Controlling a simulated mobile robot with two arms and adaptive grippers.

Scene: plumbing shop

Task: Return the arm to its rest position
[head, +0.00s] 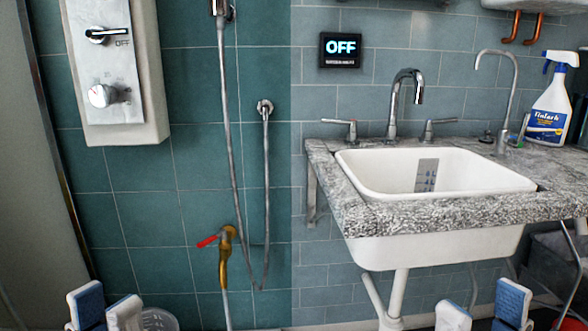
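My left gripper (105,304) shows at the bottom left edge, with white fingertips and a blue pad. Its two fingertips stand apart with nothing seen between them. My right gripper (482,309) shows at the bottom right edge, below the sink. Its white and blue fingertips are also apart and empty. Both grippers are low in the picture and apart from the wall fixtures. The rest of both arms is outside the view.
A white sink (380,249) in a stone counter (470,212) juts out above my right gripper. A water heater box (152,70), a hanging hose (231,150) and a brass valve with red lever (225,256) are on the tiled wall. A spray bottle (551,105) stands on the counter.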

